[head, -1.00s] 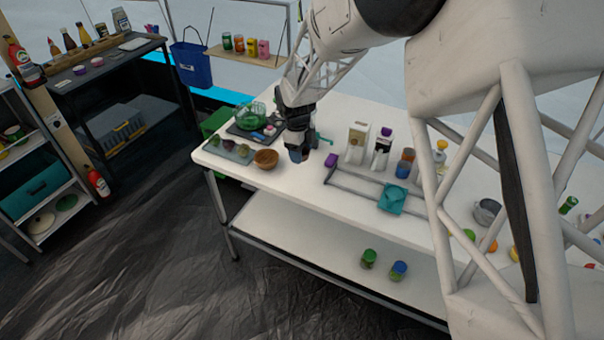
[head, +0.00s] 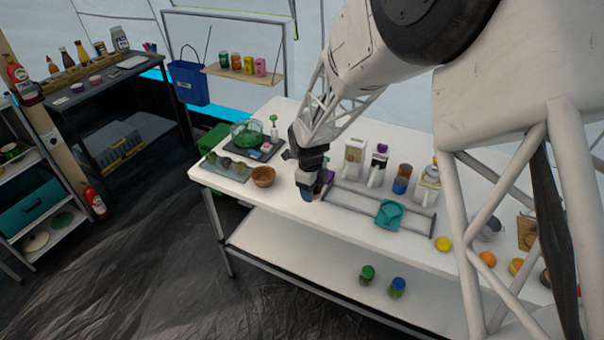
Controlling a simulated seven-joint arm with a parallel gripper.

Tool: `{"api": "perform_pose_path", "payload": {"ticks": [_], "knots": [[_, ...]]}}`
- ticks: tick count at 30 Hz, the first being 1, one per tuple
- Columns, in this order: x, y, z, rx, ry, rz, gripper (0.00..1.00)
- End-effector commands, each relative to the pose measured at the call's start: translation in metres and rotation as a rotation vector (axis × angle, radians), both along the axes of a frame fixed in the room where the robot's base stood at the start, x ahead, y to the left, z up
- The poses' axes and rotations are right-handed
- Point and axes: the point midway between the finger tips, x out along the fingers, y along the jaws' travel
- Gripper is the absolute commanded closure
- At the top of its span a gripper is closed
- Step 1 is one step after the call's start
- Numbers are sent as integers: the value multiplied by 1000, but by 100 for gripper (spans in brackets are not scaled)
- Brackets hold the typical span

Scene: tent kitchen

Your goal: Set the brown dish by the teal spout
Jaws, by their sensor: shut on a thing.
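A brown bowl (head: 263,176), the only brown dish I can make out, sits upright on the white table near its left front edge. My gripper (head: 308,193) is just right of it and apart from it, low over the table near the front edge. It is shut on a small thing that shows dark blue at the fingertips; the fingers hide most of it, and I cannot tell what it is. No teal spout shows clearly now; the area behind my gripper is hidden. A folded teal thing (head: 389,213) lies on the rack at the right.
A low rack (head: 415,229), cartons (head: 354,155) and cups (head: 401,184) stand to the right. The front strip between bowl and rack is mostly clear.

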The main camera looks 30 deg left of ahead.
Motion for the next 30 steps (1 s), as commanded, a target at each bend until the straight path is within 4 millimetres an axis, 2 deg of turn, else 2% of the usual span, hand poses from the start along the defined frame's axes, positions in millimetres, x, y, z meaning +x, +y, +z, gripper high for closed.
{"api": "perform_pose_path", "payload": {"ticks": [8,30], "knots": [[13,10,-2,1,-1,0,57],[91,71,-11,1,-1,0,57]]}}
